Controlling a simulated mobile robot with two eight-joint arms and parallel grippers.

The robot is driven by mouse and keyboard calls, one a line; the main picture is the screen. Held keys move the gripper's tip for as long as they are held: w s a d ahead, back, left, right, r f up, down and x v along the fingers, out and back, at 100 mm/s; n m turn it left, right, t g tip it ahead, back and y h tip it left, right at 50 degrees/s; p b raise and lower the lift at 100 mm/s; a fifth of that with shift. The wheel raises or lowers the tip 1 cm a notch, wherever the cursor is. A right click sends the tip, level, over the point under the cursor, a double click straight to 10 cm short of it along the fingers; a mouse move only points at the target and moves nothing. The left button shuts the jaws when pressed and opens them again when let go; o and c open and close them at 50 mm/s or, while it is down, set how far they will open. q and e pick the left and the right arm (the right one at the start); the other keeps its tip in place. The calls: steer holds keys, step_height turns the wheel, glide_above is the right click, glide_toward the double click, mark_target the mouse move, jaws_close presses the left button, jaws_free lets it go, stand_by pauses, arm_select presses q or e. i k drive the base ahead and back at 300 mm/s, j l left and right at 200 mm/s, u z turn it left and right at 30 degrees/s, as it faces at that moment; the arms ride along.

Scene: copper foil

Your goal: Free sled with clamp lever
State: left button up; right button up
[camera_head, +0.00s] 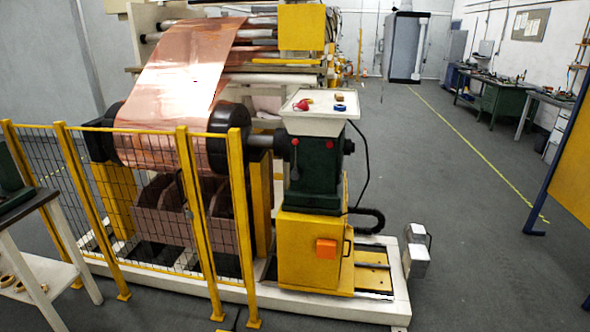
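The sled appears to be the dark green housing (316,175) on a yellow base (308,262), standing on the white rail frame (370,308) right of the copper foil roll (145,150). A grey shaft (262,141) runs from the housing to the roll's black end. Two red knobs show on the housing, one at its left (295,142) and one at its right (330,144). An orange box (326,248) is on the yellow base. I cannot make out which part is the clamp lever. Neither of my grippers is in view.
A yellow mesh fence (181,220) stands before the roll. A white tray (318,122) with small items tops the housing. A grey box (417,260) sits at the frame's right end. A table (30,215) is at left. Grey floor (470,265) is open on the right.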

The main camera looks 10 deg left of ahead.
mark_target(296, 172)
steer(key=i+l, duration=0.2)
steer(key=i, duration=0.25)
steer(key=i+l, duration=0.15)
steer(key=i, duration=0.3)
steer(key=i+l+u, duration=0.1)
steer(key=i, duration=0.3)
steer(key=i+l, duration=0.3)
steer(key=i, duration=0.15)
steer(key=i+l, duration=0.2)
steer(key=i, duration=0.25)
